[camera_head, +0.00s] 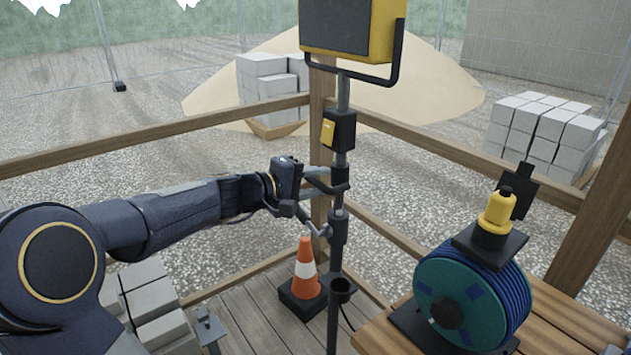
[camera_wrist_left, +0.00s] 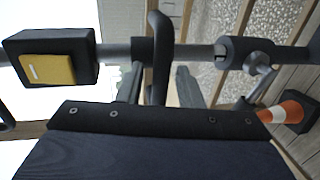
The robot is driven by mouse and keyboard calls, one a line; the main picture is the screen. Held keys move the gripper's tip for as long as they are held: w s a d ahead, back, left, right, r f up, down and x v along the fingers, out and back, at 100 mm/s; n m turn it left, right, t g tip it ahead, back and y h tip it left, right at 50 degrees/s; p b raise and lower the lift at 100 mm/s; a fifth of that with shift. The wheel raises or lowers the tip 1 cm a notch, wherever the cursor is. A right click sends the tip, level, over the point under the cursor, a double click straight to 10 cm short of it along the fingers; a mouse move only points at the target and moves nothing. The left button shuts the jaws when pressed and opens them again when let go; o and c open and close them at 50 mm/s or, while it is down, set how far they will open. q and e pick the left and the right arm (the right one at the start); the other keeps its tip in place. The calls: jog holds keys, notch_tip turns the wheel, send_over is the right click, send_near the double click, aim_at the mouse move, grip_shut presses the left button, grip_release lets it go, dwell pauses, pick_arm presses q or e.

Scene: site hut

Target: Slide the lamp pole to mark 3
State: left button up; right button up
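The lamp pole (camera_head: 343,95) stands upright, a grey tube with a yellow floodlight (camera_head: 350,27) on top and a dark lower tube (camera_head: 334,270). A black box with a yellow face (camera_head: 338,130) sits on it, also in the left wrist view (camera_wrist_left: 48,66). Below is a black handle (camera_wrist_left: 158,50), then a collar (camera_head: 338,227) with a side lever (camera_wrist_left: 262,75). My left gripper (camera_head: 322,200) is at the handle. In the left wrist view its fingers (camera_wrist_left: 158,82) are apart on either side of the handle. No numbered mark is readable. My right gripper is not seen.
An orange-white cone (camera_head: 304,268) stands on the deck left of the pole. A blue cable reel (camera_head: 472,297) with a yellow-topped device (camera_head: 495,215) is on the wooden bench (camera_head: 560,320) at right. Wooden rails (camera_head: 150,135) run behind. Grey blocks (camera_head: 150,300) lie at lower left.

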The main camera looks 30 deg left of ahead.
aim_at(328, 25)
pick_arm(q)
jog(key=shift+c, duration=0.3)
grip_shut()
notch_tip(328, 25, up, 30)
jog(key=p, duration=1.8)
jog(key=shift+r+p, duration=0.3)
jog(key=shift+p, duration=0.1)
jog(key=shift+r, duration=0.15)
jog(key=shift+o, duration=0.3)
grip_release()
jog(key=shift+f, duration=0.2)
